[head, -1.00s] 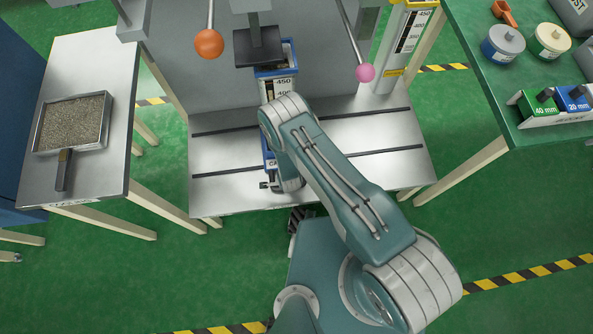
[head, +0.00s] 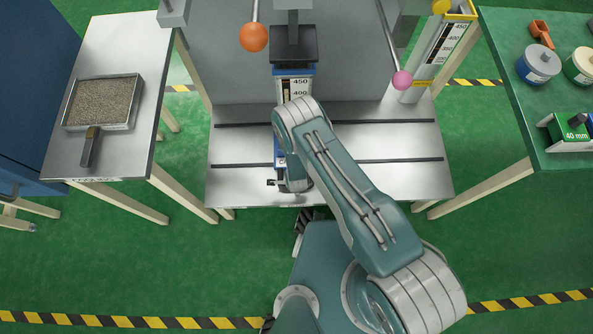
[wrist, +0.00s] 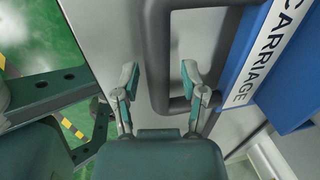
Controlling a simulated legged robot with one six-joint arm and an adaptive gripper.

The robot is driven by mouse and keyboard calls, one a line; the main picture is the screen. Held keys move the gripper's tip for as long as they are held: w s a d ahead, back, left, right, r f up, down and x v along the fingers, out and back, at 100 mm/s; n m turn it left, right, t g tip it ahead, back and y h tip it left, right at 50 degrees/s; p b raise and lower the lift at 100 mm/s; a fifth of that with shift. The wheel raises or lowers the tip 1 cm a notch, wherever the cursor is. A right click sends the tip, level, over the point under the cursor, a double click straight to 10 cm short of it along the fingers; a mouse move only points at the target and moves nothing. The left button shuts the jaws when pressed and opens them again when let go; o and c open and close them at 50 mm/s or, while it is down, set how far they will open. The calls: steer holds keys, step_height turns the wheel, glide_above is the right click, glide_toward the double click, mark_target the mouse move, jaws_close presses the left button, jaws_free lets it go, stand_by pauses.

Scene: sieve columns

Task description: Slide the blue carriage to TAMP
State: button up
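In the wrist view the blue label panel (wrist: 255,50) reads CARRIAGE, beside a dark grey loop handle (wrist: 158,55). My gripper (wrist: 160,76) is open, its fingers on either side of the handle's left bar, with gaps visible. In the head view my arm hides most of the gripper.
The steel bench (head: 390,180) has two dark slots. An orange ball (head: 254,37) and a pink ball (head: 402,80) end rods above it. A second scale column (head: 438,55) stands right. A side table holds a gravel tray (head: 133,112). A green table (head: 510,60) holds pots.

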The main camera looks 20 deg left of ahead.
stand_by(0.3)
step_height(320, 180, up, 12)
steer(key=s, duration=0.2)
steer(key=shift+d+f, duration=0.2)
steer(key=shift+d, duration=0.15)
steer(key=shift+s, duration=0.1)
stand_by(0.4)
